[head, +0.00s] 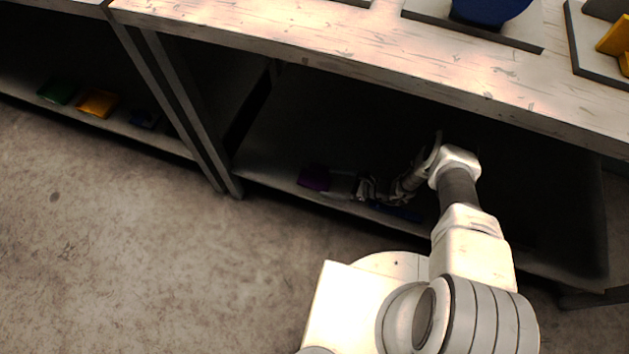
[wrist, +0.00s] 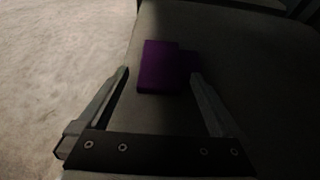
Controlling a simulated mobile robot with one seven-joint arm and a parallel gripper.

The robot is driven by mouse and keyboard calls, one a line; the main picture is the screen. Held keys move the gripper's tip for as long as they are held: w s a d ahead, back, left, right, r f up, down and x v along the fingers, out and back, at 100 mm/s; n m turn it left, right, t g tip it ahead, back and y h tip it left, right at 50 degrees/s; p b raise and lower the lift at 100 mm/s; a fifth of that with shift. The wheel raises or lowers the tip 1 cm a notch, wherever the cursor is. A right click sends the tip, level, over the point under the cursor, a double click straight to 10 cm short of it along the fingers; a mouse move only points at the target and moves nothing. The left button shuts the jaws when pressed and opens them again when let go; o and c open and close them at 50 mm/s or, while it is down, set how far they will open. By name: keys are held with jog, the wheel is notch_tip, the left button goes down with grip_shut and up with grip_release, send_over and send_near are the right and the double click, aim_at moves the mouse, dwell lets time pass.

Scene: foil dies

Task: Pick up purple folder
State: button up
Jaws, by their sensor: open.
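The purple folder (head: 314,178) lies on the dark lower shelf under the workbench, near the shelf's front edge. In the wrist view the purple folder (wrist: 160,67) sits ahead of my gripper, between the lines of the fingers and just past their tips. My gripper (wrist: 160,76) is open, with nothing between its fingers. In the head view my gripper (head: 350,187) reaches into the shelf from the right, low and close to the folder's right side. Whether a finger touches the folder is hard to tell in the dim light.
The workbench top (head: 330,62) overhangs the shelf. A blue item (head: 398,211) lies under my arm at the shelf edge. On the left shelf lie a green item (head: 57,91), a yellow item (head: 97,103) and a dark blue item (head: 143,119). Legs (head: 187,110) stand between the shelves.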

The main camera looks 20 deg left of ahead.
aim_at(314, 179)
jog(key=b+x, duration=0.1)
jog(key=x, duration=0.3)
jog(key=shift+w+a+f, duration=0.1)
jog(key=shift+a, duration=0.25)
jog(key=c, duration=1.3)
